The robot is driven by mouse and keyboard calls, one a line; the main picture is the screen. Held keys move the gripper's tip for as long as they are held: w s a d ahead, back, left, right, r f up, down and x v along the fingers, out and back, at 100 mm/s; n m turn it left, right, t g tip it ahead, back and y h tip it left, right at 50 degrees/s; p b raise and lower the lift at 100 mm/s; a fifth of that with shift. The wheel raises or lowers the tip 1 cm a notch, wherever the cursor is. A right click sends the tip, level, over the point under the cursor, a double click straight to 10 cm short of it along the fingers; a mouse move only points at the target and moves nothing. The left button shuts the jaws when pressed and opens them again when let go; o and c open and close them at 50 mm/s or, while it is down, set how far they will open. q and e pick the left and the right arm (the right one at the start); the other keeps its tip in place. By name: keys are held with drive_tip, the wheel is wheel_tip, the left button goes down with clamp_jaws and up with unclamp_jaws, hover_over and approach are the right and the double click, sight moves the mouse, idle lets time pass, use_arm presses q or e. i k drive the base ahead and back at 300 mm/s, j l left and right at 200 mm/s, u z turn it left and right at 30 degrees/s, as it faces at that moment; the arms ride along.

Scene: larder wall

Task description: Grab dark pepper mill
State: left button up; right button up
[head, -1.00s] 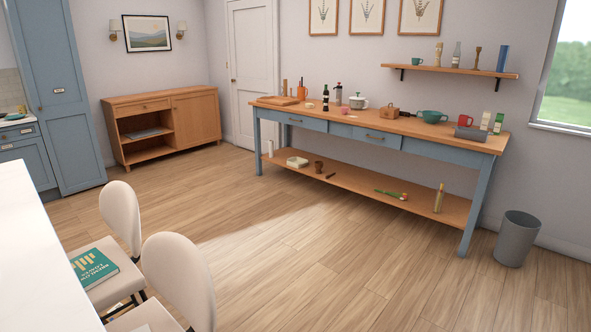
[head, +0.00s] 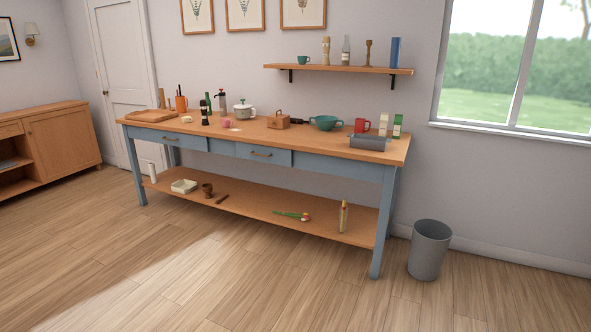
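A slim dark, nearly black item that looks like a pepper mill (head: 205,117) stands upright on the wooden top of the long blue table (head: 340,150), left of the middle. It is small in the head view, so its details are hard to tell. A green bottle (head: 209,101) stands close behind it, and a tall grey-and-dark item (head: 222,102) stands to its right. A brown turned item (head: 368,53) stands on the wall shelf; I cannot tell if it is a mill. Neither of my grippers is in view.
The tabletop also holds a white pot (head: 244,111), a wooden box (head: 279,121), a green bowl (head: 325,123), a red mug (head: 362,125) and a grey tin (head: 369,142). A grey bin (head: 430,250) stands right of the table. The floor in front is clear.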

sight(204, 110)
drive_tip(key=i+j+u, duration=0.15)
drive_tip(key=i+u, duration=0.2)
drive_tip(key=i, duration=0.75)
drive_tip(key=i+l+u, duration=0.15)
drive_tip(key=i+u, duration=0.25)
drive_tip(key=i, duration=0.7)
drive_tip(key=i+l, duration=0.15)
drive_tip(key=i, duration=1.55)
drive_tip(key=j+u, duration=0.05)
drive_tip(key=j, duration=0.05)
